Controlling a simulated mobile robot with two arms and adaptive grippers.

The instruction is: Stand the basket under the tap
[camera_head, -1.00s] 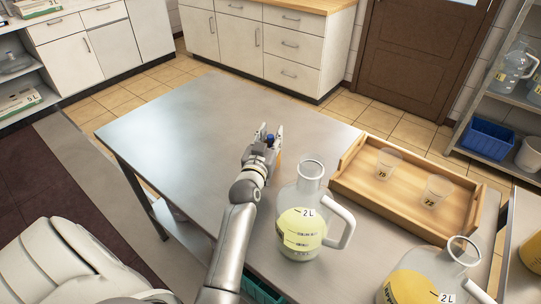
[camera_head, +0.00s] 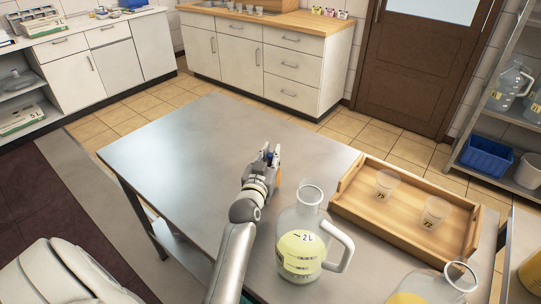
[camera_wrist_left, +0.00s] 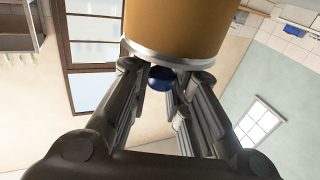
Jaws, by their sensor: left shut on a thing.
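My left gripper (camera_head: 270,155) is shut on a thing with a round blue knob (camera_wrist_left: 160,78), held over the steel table. An amber cylinder (camera_wrist_left: 175,28) with a silver rim is right beyond the fingers in the left wrist view. Its orange edge barely shows beside the fingers in the head view, where my gripper hides most of it. I cannot tell whether the knob and cylinder are one piece. A blue open basket (camera_head: 487,160) sits on the shelf unit at the right; I cannot tell whether it is the task's basket. No tap can be made out. My right gripper is not in view.
A 2 L glass jug (camera_head: 302,245) stands right of my left forearm, and another jug (camera_head: 440,288) is at the front edge of view. A wooden tray (camera_head: 400,226) holds two small cups. The table's (camera_head: 180,150) left half is clear.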

